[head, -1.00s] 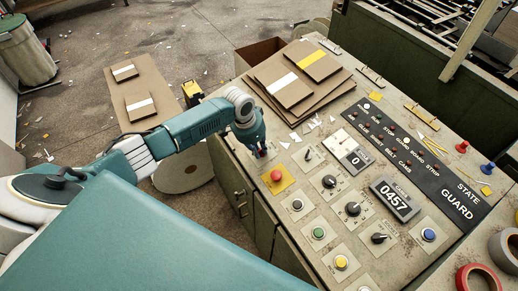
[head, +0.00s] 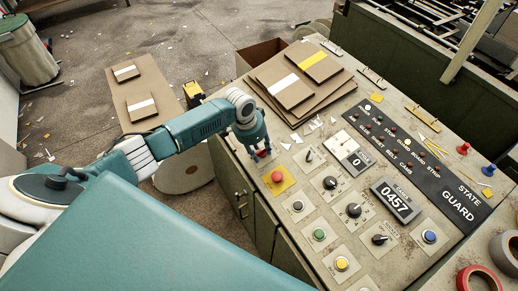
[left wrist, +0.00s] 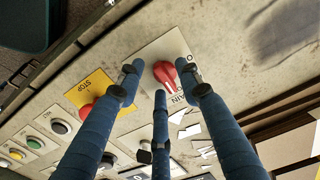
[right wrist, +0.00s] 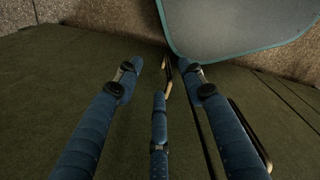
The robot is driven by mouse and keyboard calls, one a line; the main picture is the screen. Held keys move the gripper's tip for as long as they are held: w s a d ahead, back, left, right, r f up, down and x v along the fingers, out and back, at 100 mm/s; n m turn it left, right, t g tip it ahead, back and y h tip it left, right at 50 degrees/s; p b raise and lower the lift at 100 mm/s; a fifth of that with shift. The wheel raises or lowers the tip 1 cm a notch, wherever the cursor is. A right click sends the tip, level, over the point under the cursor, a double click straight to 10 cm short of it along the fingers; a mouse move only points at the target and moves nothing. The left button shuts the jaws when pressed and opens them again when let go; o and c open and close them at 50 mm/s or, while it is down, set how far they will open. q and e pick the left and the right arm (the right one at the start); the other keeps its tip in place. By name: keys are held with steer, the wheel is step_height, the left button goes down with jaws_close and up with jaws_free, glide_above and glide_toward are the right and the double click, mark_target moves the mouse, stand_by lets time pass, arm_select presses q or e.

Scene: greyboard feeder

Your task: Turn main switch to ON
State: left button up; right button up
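The main switch is a red rotary knob on a pale plate; in the left wrist view the knob (left wrist: 165,73) shows with part of the word MAIN beside it. In the head view the switch (head: 264,154) is mostly hidden below my left gripper (head: 257,149), at the panel's near-left edge. In the left wrist view my left gripper (left wrist: 161,82) has its three fingers spread around the knob; contact cannot be told. A white mark shows on the knob, but its setting is not readable. My right gripper (right wrist: 162,72) is open and empty, away from the panel.
A red stop button (head: 277,176) on a yellow plate sits close to the switch. Several knobs and buttons, a counter (head: 395,199) and a dark lamp strip (head: 420,160) fill the panel. Stacked greyboard (head: 300,85) lies behind. Tape rolls (head: 480,280) lie at lower right.

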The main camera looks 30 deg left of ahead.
arm_select(q)
steer(key=v, duration=1.2)
